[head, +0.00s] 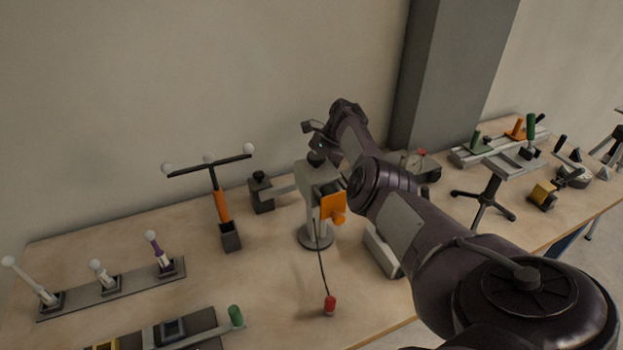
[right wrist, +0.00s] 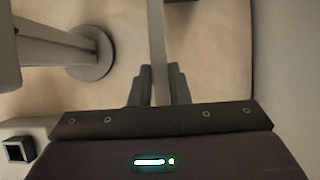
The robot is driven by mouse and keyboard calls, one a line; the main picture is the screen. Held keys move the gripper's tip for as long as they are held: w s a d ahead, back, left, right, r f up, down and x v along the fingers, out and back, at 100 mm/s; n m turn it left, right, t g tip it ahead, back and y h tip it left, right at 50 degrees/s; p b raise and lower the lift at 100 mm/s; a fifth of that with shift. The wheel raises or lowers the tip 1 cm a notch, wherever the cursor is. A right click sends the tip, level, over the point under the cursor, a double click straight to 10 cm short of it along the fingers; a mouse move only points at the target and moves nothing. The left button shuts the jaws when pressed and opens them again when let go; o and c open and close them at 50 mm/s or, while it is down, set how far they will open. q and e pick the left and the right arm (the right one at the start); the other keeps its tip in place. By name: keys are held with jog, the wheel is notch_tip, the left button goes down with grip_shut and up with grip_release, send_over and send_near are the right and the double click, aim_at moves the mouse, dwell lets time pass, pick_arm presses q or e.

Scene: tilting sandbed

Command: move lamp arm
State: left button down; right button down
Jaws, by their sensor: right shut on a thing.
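A grey stand with a round base (head: 316,237) and an upright post stands near the middle of the table in the head view. A light horizontal arm (head: 283,189) reaches left from it to a dark block. An orange plate hangs at the post's front. The round base also shows at the upper left of the right wrist view (right wrist: 91,54). My right gripper (right wrist: 157,88) is shut on a pale, narrow bar (right wrist: 156,35), which looks like the lamp arm. My forearm hides part of the stand in the head view. My left gripper is not in view.
An orange-handled post with white balls (head: 221,205) and a rail with several small levers (head: 115,288) stand to the left. A red bulb-like piece (head: 330,304) hangs on a cord near the front edge. More fixtures crowd the right side, and a grey pillar (head: 450,75) rises behind.

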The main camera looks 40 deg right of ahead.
jog(key=shift+s+f+y+b, duration=0.1)
jog(key=shift+f+y+b, duration=0.2)
jog(key=shift+f+b, duration=0.15)
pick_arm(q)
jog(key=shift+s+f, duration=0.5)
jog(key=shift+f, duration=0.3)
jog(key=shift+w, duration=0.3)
pick_arm(e)
jog(key=c, duration=1.4)
grip_release()
jog(key=shift+d, duration=0.1)
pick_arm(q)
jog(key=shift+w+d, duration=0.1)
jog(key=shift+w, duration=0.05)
pick_arm(e)
jog(key=shift+o, duration=0.2)
jog(key=b+v, duration=0.1)
jog(key=v, duration=0.6)
jog(key=shift+s+d+r, duration=0.1)
jog(key=shift+d+r, duration=0.05)
jog(key=shift+r, duration=0.15)
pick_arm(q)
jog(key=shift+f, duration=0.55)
